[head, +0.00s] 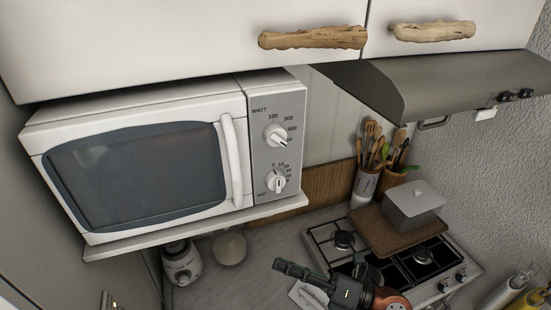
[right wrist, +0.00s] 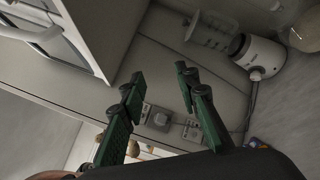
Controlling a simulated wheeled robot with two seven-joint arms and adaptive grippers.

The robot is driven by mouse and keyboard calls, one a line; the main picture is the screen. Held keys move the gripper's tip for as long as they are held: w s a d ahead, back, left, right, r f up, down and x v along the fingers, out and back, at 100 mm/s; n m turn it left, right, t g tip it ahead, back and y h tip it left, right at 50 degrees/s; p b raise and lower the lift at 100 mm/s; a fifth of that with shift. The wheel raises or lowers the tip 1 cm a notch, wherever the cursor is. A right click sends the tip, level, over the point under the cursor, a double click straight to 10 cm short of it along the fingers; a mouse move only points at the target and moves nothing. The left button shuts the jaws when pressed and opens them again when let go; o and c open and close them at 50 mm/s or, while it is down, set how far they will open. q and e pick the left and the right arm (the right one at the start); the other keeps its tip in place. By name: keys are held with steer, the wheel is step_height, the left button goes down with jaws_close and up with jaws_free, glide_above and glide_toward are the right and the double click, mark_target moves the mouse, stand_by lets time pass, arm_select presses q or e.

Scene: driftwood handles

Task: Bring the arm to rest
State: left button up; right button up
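My right gripper (head: 288,278) is at the bottom middle of the head view, in front of the stove's left side and below the microwave. In the right wrist view its two dark green fingers (right wrist: 160,75) stand apart with nothing between them, so it is open and empty. My left gripper is in neither view.
A white microwave (head: 135,160) stands on a shelf (head: 190,233) at left, its door shut. Cupboards with driftwood handles (head: 313,38) hang above. A gas stove (head: 330,237) holds a grey lidded pot (head: 412,208). A blender base (head: 181,264) stands under the shelf.

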steer(key=w+d+r+m+t+h, duration=0.2)
steer(key=w+d+r+m+t, duration=0.35)
steer(key=d+m+t, duration=0.4)
steer(key=w+d+f+m+t+h, duration=0.25)
steer(key=d+m+t+h, duration=0.25)
steer(key=d+m+h, duration=0.6)
steer(key=s+d+f+m+g+h, duration=0.2)
steer(key=d+f+m+g+h, duration=0.5)
steer(key=d+f+m, duration=0.9)
steer(key=s+f+g+h, duration=0.1)
steer(key=s+f+g, duration=0.25)
steer(key=f, duration=0.45)
steer(key=s+f+g, duration=0.2)
steer(key=s+f, duration=0.3)
steer(key=f, duration=0.3)
steer(key=s+a+f+m+g+y, duration=0.1)
steer(key=s+a+f+g, duration=0.15)
steer(key=s+f, duration=0.4)
steer(key=s+a+f+m+g+y, duration=0.1)
steer(key=s+a+f+g, duration=0.15)
steer(key=s+f, duration=0.4)
step_height(320, 180, down, 30)
steer(key=s+f+g+b, duration=0.1)
steer(key=s+g+b, duration=0.1)
steer(key=b, duration=0.3)
steer(key=s+f+n+g+y+b, duration=0.1)
steer(key=s+f+b, duration=0.3)
steer(key=s+f, duration=1.6)
step_height(320, 180, down, 3)
steer(key=shift+f, duration=0.1)
